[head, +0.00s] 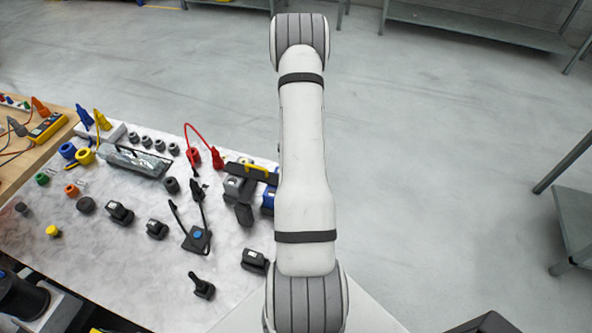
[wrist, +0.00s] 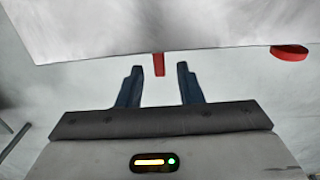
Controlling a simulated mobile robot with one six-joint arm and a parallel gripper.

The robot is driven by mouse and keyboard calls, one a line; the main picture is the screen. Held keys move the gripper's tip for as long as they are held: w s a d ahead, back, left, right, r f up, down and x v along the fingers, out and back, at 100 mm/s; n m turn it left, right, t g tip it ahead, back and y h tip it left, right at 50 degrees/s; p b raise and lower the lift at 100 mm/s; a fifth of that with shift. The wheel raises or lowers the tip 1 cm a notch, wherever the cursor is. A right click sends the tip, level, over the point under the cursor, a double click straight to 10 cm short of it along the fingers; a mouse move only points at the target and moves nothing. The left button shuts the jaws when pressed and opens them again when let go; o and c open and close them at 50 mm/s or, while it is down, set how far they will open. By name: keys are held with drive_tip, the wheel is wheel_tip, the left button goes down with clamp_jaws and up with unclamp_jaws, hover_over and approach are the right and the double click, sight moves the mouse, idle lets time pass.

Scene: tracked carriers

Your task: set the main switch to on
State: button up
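My gripper (wrist: 159,67) shows in the wrist view with its two blue fingers apart. A small red bar (wrist: 158,60) shows between the fingertips at the edge of a pale surface, with gaps on both sides. I cannot tell whether this bar belongs to the main switch. In the head view my gripper is not visible. Several dark devices stand on the bench there, including a black lever piece (head: 203,286) and a black box with a blue button (head: 197,237). I cannot tell which of them, if any, is the main switch.
A red disc (wrist: 289,52) lies right of my gripper in the wrist view. The pale bench top (head: 60,265) carries red plugs (head: 217,159), a clear-topped tray (head: 137,161) and several knobs. A wooden table (head: 50,143) adjoins it. Open floor (head: 430,170) lies to the right.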

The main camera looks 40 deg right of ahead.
wheel_tip(320, 180, down, 3)
drive_tip(key=shift+f+b, duration=0.1)
drive_tip(key=shift+b, duration=0.3)
drive_tip(key=shift+c, duration=0.3)
clamp_jaws()
